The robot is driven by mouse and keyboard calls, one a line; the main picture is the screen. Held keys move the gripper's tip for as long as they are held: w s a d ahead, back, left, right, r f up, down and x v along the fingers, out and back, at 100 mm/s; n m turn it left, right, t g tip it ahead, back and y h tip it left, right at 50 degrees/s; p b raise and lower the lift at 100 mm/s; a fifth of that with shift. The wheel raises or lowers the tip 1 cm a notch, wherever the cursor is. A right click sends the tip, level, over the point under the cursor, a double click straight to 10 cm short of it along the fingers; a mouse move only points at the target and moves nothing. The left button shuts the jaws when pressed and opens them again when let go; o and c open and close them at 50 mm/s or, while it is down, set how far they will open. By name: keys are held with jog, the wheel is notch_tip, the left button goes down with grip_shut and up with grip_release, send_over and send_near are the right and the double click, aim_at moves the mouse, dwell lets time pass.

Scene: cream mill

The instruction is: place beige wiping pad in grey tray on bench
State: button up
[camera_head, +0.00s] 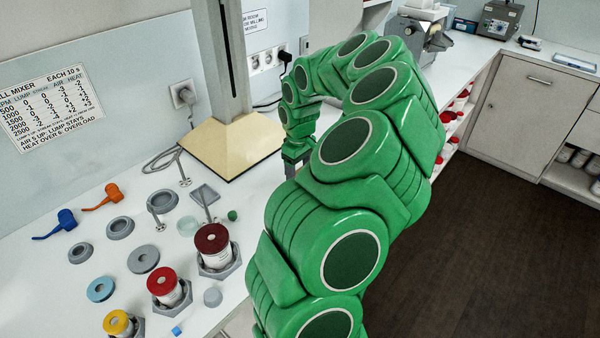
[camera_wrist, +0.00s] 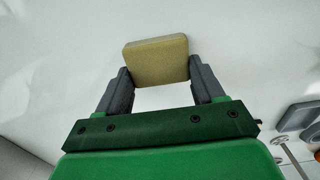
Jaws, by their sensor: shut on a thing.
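The beige wiping pad (camera_wrist: 157,60) shows in the wrist view between the two grey fingers of my gripper (camera_wrist: 158,74), which is shut on it. The white bench surface shows behind the pad. In the head view my gripper (camera_head: 291,168) is partly hidden behind my green arm, over the bench to the right of the mixer base, and the pad cannot be made out there.
The mixer's cream base and column (camera_head: 235,145) stand between the tray and the wall. Thin metal stirrers (camera_head: 184,170) stand near the tray. Grey rings, several lidded jars (camera_head: 213,245), an orange tool (camera_head: 103,197) and a blue tool (camera_head: 57,223) occupy the left bench.

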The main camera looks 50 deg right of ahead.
jog(key=shift+r, duration=0.35)
notch_tip(320, 180, up, 3)
jog(key=shift+s+a+f, duration=0.15)
jog(key=s+a+r, duration=0.9)
jog(key=s, duration=0.1)
jog(key=shift+r, duration=0.2)
jog(key=m, duration=1.8)
send_near(191, 206)
jog(key=shift+f, duration=3.05)
jog(key=shift+f, duration=0.1)
